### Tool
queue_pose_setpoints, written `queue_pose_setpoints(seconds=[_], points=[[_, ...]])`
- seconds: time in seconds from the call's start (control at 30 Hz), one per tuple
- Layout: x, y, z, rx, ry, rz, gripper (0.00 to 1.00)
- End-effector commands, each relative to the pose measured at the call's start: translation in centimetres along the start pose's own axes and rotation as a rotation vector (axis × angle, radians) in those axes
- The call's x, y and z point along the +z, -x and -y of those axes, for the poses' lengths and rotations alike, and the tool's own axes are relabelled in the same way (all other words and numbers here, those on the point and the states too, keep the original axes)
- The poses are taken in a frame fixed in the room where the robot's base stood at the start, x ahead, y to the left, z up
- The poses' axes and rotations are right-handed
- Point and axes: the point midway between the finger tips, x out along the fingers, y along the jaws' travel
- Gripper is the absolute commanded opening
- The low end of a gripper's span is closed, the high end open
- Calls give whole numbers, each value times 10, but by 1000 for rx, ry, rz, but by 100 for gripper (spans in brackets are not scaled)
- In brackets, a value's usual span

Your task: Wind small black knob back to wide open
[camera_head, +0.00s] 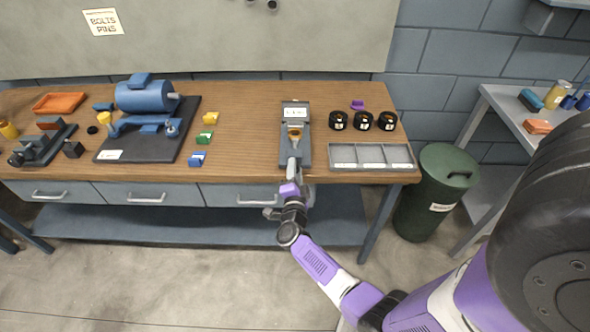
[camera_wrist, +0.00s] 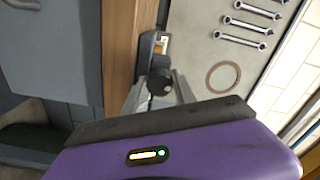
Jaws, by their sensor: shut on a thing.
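The small black knob (camera_wrist: 160,82) shows in the wrist view at the near end of a grey fixture (camera_wrist: 147,48). My gripper (camera_wrist: 159,92) has one finger on each side of the knob and is shut on it. In the head view the fixture (camera_head: 304,112) stands at the bench's front edge, with a white label at its back and a yellow-orange part (camera_head: 295,134) in its middle. My gripper (camera_head: 294,163) reaches its front end there and hides the knob. How far the fixture is open cannot be told.
Right of the fixture are several black round pieces (camera_head: 363,120), a purple piece (camera_head: 358,105) and a grey divided tray (camera_head: 345,153). Yellow, green and blue blocks (camera_head: 204,138) and a blue motor (camera_head: 145,96) on a dark plate lie left. A green bin (camera_head: 436,190) stands right.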

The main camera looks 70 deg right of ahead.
Motion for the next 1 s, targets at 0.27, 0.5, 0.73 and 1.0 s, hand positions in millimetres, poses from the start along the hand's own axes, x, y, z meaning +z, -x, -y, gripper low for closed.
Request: queue_pose_setpoints(seconds=[0.27, 0.5, 0.73, 1.0], points=[[1, 1, -2, 2, 3, 3, 0], [1, 1, -1, 2, 2, 3, 54], [0, 1, -2, 2, 1, 2, 54], [1, 32, -3, 1, 2, 5, 54]])
